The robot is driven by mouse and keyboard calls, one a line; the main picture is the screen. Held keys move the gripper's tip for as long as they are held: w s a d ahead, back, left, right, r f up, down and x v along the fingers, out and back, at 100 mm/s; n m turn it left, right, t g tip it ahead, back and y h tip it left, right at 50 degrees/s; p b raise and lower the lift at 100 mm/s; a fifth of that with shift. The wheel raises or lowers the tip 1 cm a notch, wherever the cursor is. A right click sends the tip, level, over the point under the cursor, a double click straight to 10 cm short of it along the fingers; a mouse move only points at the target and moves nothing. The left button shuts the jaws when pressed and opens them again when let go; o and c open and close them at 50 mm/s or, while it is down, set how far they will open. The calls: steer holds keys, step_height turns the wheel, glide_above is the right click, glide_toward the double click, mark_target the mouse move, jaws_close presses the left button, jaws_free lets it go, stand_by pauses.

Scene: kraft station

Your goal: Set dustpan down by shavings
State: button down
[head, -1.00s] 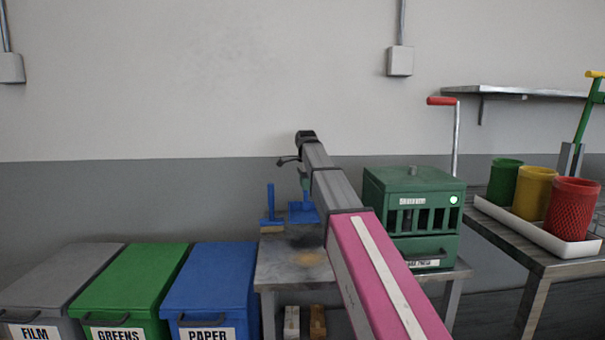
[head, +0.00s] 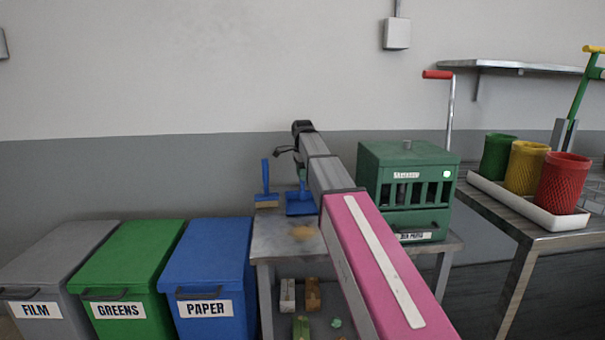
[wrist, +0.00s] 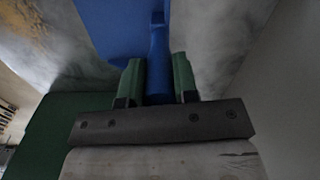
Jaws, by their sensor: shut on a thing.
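The blue dustpan (head: 298,204) is at the back of the metal table, just behind the tan shavings (head: 304,232). In the wrist view its blue handle (wrist: 158,70) runs between the two green fingers of my gripper (wrist: 158,78), which are shut on it. The blue pan (wrist: 110,25) spreads out beyond the fingers over a grey surface. I cannot tell whether the pan touches the table.
A blue hand brush (head: 265,190) stands left of the dustpan. A green machine (head: 408,190) stands right of my arm. Lidded bins (head: 210,265) are left of the table (head: 272,243). Blocks (head: 288,295) lie below. Red, yellow and green cups (head: 565,183) are on the right.

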steer(key=shift+f, duration=0.2)
stand_by(0.5)
steer(key=c, duration=0.8)
jaws_free()
